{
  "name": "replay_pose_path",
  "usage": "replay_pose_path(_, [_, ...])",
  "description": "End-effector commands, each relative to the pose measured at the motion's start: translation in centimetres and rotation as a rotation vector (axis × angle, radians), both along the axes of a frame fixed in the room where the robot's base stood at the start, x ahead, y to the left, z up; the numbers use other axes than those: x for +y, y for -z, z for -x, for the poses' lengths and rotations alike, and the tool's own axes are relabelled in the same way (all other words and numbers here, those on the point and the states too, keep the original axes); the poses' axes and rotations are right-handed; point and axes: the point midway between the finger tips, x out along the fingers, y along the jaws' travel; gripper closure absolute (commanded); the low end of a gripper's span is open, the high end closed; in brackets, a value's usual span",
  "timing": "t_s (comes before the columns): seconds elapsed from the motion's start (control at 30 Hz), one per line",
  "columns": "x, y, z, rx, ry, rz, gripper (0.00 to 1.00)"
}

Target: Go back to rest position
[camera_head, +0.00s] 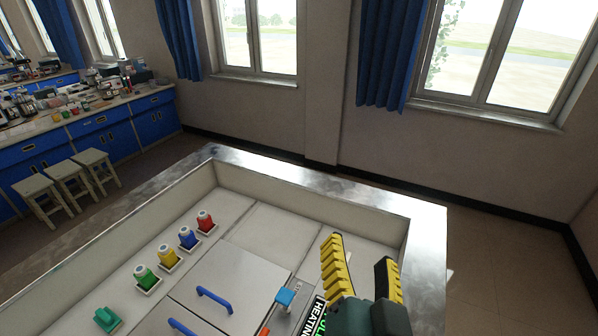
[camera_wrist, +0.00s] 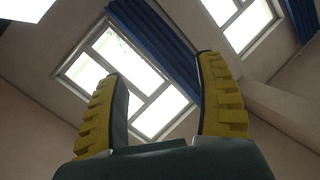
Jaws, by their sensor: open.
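My gripper (camera_head: 362,268) is at the lower right of the head view, above the right part of a walled table box. Its two yellow ridged fingers are spread apart with nothing between them. In the wrist view my gripper (camera_wrist: 163,112) points up toward the windows and wall, and its fingers are wide open and empty. The lower part of the gripper and arm is cut off by the head view's bottom edge.
The walled table (camera_head: 425,240) holds a row of coloured bottles: red (camera_head: 205,221), blue (camera_head: 188,237), yellow (camera_head: 168,256), green (camera_head: 145,276). A green block (camera_head: 107,319), blue handles (camera_head: 214,298) and a blue-topped item (camera_head: 286,297) are nearby. Stools (camera_head: 45,198) stand left.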

Motion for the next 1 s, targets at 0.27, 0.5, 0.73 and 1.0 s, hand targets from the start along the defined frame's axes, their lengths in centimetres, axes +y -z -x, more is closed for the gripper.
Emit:
replay_pose_path(0.27, [1.7, -14.2, 5.9, -0.4, -0.009, 0.526, 0.29])
replay_pose_path(0.5, [1.7, -23.0, 5.8, -0.393, -0.012, 0.507, 0.29])
replay_pose_path(0.73, [1.7, -25.9, 5.8, -0.391, -0.014, 0.499, 0.29])
replay_pose_path(1.0, [1.7, -25.5, 5.8, -0.392, -0.013, 0.499, 0.29])
